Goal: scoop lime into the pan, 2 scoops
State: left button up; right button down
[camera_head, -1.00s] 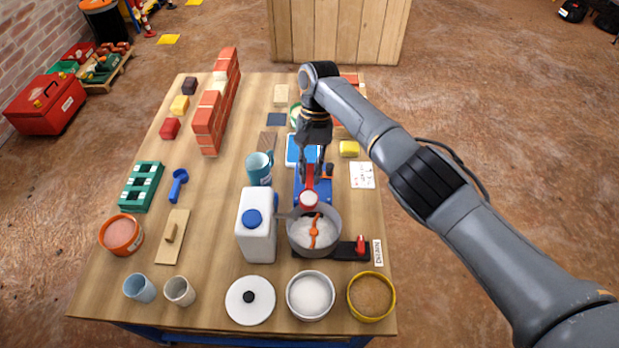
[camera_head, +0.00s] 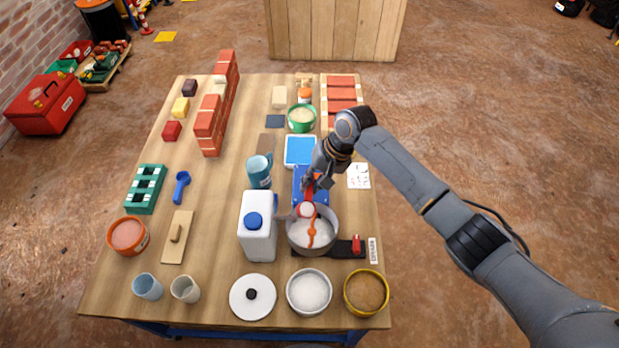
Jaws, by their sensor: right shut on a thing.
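My right gripper (camera_head: 318,182) is shut on a red scoop (camera_head: 307,208), whose handle points up into the jaws. The scoop's head is at the far rim of the grey pan (camera_head: 293,240); I cannot tell whether it touches the rim. White material shows inside the pan, with an orange paddle-like piece (camera_head: 312,232) in it. A bowl of white powder (camera_head: 309,292) stands at the front edge; whether this is the lime cannot be read. My left gripper is not in view.
A white jug with a blue cap (camera_head: 257,240) stands close left of the pan. A white lid (camera_head: 252,297) and a yellow-rimmed bowl (camera_head: 366,292) flank the powder bowl. A blue mug (camera_head: 259,171) and brick wall (camera_head: 215,110) stand behind.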

jog(key=t+y+b, duration=0.1)
jog(key=b, duration=0.1)
jog(key=f+y+b, duration=0.1)
jog(key=b, duration=0.1)
jog(key=shift+s+d+t, duration=0.4)
jog(key=shift+s+d+r+n+t+y, duration=0.15)
jog(key=shift+s+d+n+t+y, duration=0.1)
jog(key=shift+n+t+y, duration=0.05)
jog(key=shift+s+d+t+y, duration=0.25)
jog(key=shift+s+t+y, duration=0.05)
jog(key=shift+t+y, duration=0.3)
jog(key=shift+d+r, duration=0.1)
jog(key=shift+r, duration=0.05)
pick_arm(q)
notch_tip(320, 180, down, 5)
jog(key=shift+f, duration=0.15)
pick_arm(e)
jog(key=shift+y, duration=0.3)
jog(key=shift+r, duration=0.1)
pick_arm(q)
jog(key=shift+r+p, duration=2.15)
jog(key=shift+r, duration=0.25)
pick_arm(e)
jog(key=shift+r, duration=1.9)
